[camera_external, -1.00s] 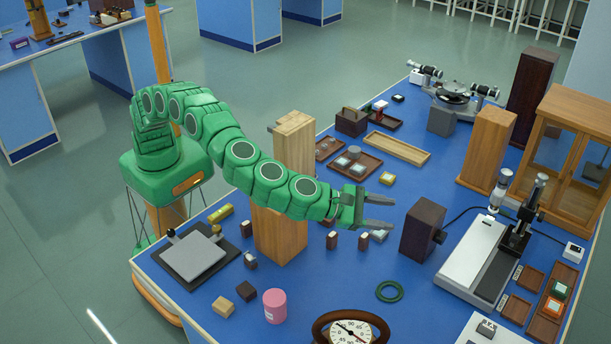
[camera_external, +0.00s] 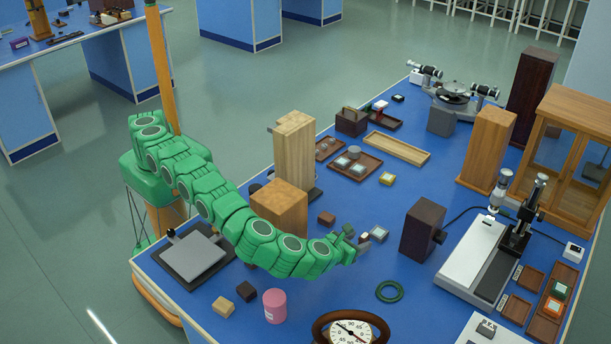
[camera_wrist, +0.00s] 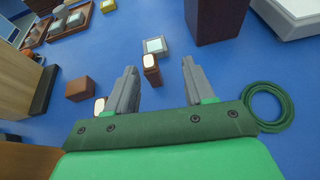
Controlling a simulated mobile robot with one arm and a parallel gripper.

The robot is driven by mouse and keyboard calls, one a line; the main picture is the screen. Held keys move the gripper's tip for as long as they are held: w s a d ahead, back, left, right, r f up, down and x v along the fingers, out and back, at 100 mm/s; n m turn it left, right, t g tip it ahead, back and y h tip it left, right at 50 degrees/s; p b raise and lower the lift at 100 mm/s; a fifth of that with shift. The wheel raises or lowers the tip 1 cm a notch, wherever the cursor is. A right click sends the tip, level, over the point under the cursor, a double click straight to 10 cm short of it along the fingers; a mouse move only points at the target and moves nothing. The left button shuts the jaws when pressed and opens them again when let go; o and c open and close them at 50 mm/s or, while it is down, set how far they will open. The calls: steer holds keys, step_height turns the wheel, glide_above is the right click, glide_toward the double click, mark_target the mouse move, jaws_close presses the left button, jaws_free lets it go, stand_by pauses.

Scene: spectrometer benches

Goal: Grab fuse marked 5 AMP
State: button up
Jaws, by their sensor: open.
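Small reddish-brown blocks with white faces stand on the blue bench, and I cannot read any 5 AMP marking. In the wrist view one such block (camera_wrist: 151,70) stands just beyond and between my fingertips, closer to the left finger; it also shows in the external view (camera_external: 364,238). A second white-faced block (camera_wrist: 99,104) is partly hidden beside the left finger. A third brown block (camera_wrist: 79,89) lies farther left, with no label visible. My gripper (camera_wrist: 158,64) is open and empty, low over the bench; it also shows in the external view (camera_external: 354,240).
A small pale-topped box (camera_wrist: 155,46) sits just behind the nearest block. A dark wooden block (camera_external: 422,229) stands to the right, a green ring (camera_external: 389,291) lies in front, and a wooden block (camera_external: 280,208) rises at left. Bare bench lies between them.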

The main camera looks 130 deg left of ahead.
mark_target(362, 238)
steer(key=shift+s+f+n+g, duration=0.55)
steer(key=shift+s+f, duration=0.25)
steer(key=shift+f, duration=0.25)
steer(key=shift+x, duration=3.9)
jaws_close()
